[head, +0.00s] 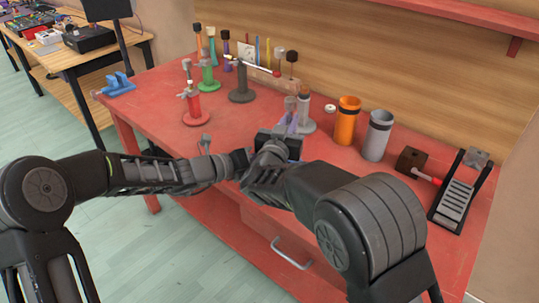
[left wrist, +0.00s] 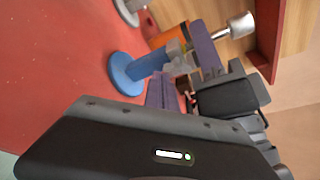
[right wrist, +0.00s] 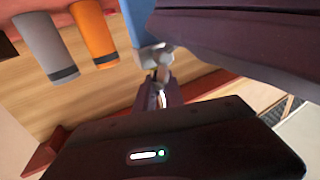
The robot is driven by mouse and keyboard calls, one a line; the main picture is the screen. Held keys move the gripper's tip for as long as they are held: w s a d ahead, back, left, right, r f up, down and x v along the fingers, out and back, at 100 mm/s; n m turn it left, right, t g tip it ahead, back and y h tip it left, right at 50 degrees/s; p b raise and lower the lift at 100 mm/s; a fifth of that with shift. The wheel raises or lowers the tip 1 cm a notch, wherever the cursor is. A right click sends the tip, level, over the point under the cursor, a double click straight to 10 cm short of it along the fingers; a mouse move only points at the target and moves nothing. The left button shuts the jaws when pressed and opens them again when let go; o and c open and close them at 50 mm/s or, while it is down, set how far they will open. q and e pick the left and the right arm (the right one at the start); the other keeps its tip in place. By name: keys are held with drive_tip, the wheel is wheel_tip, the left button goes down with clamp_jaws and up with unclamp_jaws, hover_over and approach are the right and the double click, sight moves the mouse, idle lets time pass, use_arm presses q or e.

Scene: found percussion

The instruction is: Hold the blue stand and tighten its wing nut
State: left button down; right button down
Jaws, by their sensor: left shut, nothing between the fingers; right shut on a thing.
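The blue stand (left wrist: 143,68) stands upright on the red table in the left wrist view, with a round blue base, a grey collar (left wrist: 178,56) and a silver stem ending in a cup (left wrist: 236,26). Its blue post (right wrist: 139,22) also shows in the right wrist view. My right gripper (head: 289,124) is shut on the upper part of the stand, near the collar; its fingers show in the right wrist view (right wrist: 171,95). My left gripper (left wrist: 163,90) is shut and empty, its fingertips close beside the post. The wing nut is too small and covered to make out clearly.
An orange cup (head: 346,124) and a grey cup (head: 376,138) stand just right of the grippers. A grey stand (head: 305,125) is close behind. Red (head: 193,105), green (head: 207,74) and dark (head: 241,84) stands are further left. A ridged board (head: 458,192) lies far right.

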use_arm(q)
drive_tip(key=m, duration=0.1)
drive_tip(key=m+y, duration=0.1)
drive_tip(key=a+m+t+y, duration=0.1)
drive_tip(key=m, duration=0.1)
drive_tip(key=shift+w+r, duration=0.35)
drive_tip(key=shift+r, duration=0.15)
use_arm(e)
drive_tip(key=shift+f, duration=0.1)
idle(0.9)
use_arm(q)
drive_tip(key=shift+w+a, duration=0.15)
idle(0.5)
drive_tip(key=shift+w+a, duration=0.4)
drive_tip(key=shift+a, duration=0.15)
